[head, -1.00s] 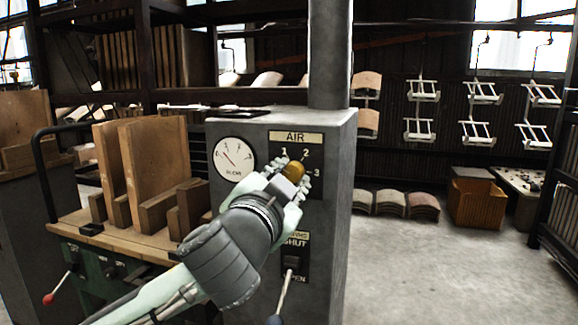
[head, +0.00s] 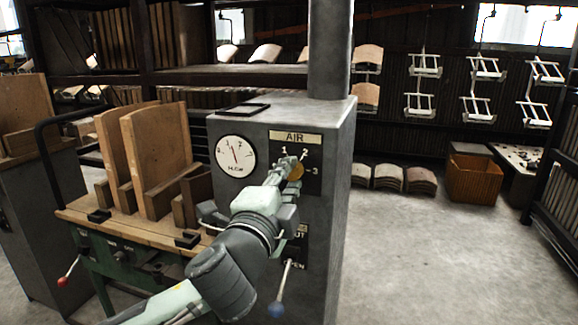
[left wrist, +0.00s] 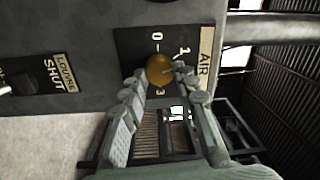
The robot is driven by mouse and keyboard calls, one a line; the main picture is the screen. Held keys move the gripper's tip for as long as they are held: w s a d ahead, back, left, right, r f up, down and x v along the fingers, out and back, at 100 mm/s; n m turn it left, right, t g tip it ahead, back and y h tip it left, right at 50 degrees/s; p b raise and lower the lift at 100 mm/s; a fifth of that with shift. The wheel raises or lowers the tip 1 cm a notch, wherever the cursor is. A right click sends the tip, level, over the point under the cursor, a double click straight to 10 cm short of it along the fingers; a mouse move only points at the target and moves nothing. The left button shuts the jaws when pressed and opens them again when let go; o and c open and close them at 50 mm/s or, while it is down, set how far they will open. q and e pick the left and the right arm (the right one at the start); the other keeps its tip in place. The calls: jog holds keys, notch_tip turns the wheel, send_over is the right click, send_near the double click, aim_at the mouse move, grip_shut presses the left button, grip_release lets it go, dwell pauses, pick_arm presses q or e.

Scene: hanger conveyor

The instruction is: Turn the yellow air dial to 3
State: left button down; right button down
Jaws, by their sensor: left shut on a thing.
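The yellow air dial (head: 297,172) sits on the black AIR plate on the front of the grey cabinet, with 1, 2 and 3 printed around it. In the left wrist view the dial (left wrist: 158,70) lies between my fingertips, with 0, 1 and 3 readable beside it; I cannot read which number it points at. My left gripper (head: 290,168) is shut on the dial, its fingers seen nearly edge-on in the head view; it also shows in the left wrist view (left wrist: 163,76). My right gripper is not in view.
A round white gauge (head: 235,156) is left of the dial, its needle near upright. Below is the SHUT/OPEN plate with a blue-knobbed lever (head: 280,292), close under my arm. A bench with upright wooden boards (head: 158,158) stands to the left. Open floor lies at right.

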pick_arm(q)
jog(key=m+p, duration=0.3)
jog(key=m, duration=0.2)
jog(key=m+p, duration=0.1)
jog(key=m, duration=0.1)
jog(key=shift+a+m+h, duration=0.1)
jog(key=shift+m+h, duration=0.2)
jog(key=shift+m, duration=0.1)
jog(key=shift+f+m, duration=0.1)
jog(key=shift+m, duration=1.4)
jog(key=m, duration=0.5)
jog(key=shift+a+m+g+h, duration=0.1)
jog(key=shift+m+g+h, duration=0.2)
jog(key=m, duration=0.6)
jog(key=shift+w, duration=0.1)
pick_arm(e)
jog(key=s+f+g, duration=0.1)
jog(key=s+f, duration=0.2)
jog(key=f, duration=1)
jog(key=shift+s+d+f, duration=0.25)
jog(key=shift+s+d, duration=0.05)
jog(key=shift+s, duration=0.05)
pick_arm(q)
jog(key=shift+a+m, duration=0.1)
jog(key=shift+m, duration=0.3)
jog(key=c, duration=1.2)
grip_release()
jog(key=shift+o, duration=0.2)
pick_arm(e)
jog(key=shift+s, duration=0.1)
